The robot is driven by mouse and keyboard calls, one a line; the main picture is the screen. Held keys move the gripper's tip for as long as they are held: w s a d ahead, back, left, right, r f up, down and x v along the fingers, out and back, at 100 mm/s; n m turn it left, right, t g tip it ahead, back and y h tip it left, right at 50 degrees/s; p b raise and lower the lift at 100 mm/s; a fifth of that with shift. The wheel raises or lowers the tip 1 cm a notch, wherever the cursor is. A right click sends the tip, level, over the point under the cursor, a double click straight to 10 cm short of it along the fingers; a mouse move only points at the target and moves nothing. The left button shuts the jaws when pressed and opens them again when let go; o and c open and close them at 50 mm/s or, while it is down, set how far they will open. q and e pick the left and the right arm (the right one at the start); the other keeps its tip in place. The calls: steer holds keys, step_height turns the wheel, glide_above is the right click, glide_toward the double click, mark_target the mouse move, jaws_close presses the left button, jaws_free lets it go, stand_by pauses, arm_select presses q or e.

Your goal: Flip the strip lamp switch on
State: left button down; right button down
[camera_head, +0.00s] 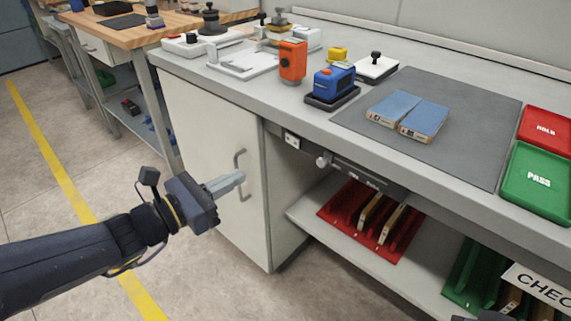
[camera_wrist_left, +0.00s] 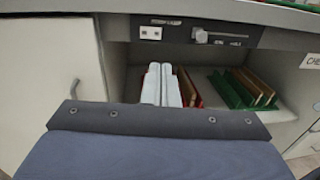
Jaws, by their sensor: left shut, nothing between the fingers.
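A small pale plate with two dark marks (camera_head: 291,140) sits under the bench's front edge, and it also shows in the left wrist view (camera_wrist_left: 150,33). I cannot tell whether it is the lamp switch. To its right, a dark panel under the bench carries a pale round knob (camera_head: 323,159), also in the left wrist view (camera_wrist_left: 200,36). My left gripper (camera_head: 241,177) is shut and empty, its fingers together in front of the cabinet door, apart from plate and knob. The fingers also show in the wrist view (camera_wrist_left: 162,75). Only a dark edge of what may be my right gripper (camera_head: 485,316) shows.
The cabinet door handle (camera_head: 240,175) is close behind my left fingertips. A red rack (camera_head: 350,225) and a green rack (camera_head: 468,270) stand on the shelf below. Floor at left is clear.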

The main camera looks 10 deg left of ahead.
mark_target(297, 145)
arm_select(q)
steer(key=shift+a, duration=0.1)
steer(key=b+x, duration=0.3)
steer(key=x, duration=1)
steer(key=shift+b, duration=0.4)
steer(key=shift+w+d, duration=0.35)
steer(key=shift+w, duration=0.1)
steer(key=shift+w+d+f+b, duration=0.1)
steer(key=shift+d+b, duration=0.05)
steer(key=shift+b, duration=0.2)
